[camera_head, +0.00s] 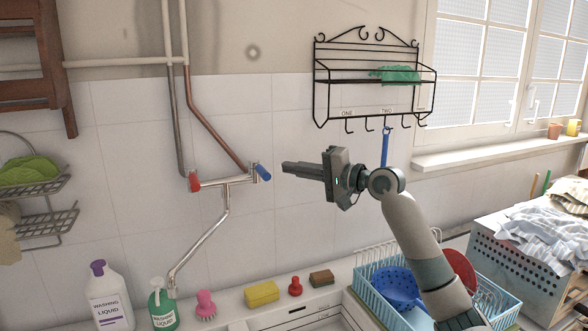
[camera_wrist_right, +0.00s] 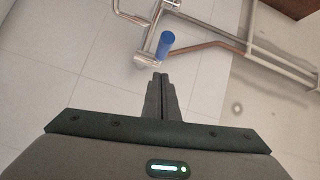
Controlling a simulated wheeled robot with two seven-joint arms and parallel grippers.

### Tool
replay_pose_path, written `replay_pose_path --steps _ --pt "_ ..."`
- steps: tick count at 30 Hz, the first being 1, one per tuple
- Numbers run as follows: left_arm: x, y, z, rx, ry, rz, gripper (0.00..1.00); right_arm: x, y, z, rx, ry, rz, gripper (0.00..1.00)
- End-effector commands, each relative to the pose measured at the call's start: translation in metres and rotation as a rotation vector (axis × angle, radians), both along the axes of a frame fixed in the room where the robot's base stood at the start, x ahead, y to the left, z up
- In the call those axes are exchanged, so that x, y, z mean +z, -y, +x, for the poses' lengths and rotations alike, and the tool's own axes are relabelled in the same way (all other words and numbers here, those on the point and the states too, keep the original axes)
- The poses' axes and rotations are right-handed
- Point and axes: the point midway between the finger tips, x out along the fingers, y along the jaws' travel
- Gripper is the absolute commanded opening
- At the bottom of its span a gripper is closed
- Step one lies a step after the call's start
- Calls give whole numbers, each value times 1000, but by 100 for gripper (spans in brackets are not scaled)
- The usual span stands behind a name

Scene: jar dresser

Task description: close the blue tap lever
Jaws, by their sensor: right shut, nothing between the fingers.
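The blue tap lever (camera_head: 263,172) sits at the right end of the wall-mounted tap (camera_head: 226,181), tilted, with its upper end leaning left. A red lever (camera_head: 194,181) is at the tap's left end. My right gripper (camera_head: 284,168) is shut and empty, just right of the blue lever, with a small gap showing between them. In the right wrist view, the blue lever (camera_wrist_right: 165,45) stands just beyond the shut fingertips (camera_wrist_right: 160,76); I cannot tell the exact depth gap. My left gripper is not in view.
A black wire rack (camera_head: 370,82) hangs on the wall above my right arm. Below are a blue dish rack (camera_head: 372,272), a yellow sponge (camera_head: 262,293), a green soap bottle (camera_head: 162,308) and a white washing-liquid bottle (camera_head: 108,300). The tiled wall is close behind the tap.

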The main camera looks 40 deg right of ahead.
Motion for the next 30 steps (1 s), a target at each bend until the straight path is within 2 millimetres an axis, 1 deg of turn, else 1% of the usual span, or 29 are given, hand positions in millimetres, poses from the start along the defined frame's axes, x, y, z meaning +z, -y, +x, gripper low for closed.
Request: replay_pose_path --steps 1,3,8,14,21,24,27,30 --pt "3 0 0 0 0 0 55 2 0 1 -1 1 1 0" --pt "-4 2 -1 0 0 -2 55 -1 1 -4 -2 2 -1 0" --pt "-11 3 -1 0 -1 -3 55 -1 1 -17 -2 2 -1 0" --pt "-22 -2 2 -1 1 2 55 0 2 -39 -3 4 -2 0" --pt "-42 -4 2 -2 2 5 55 0 1 -75 -4 3 -3 0" --pt "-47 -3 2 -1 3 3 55 2 2 -87 -4 3 -2 0" --pt "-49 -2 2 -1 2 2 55 4 2 -94 -5 3 -1 0" --pt "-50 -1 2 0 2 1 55 5 1 -98 -4 2 0 0"
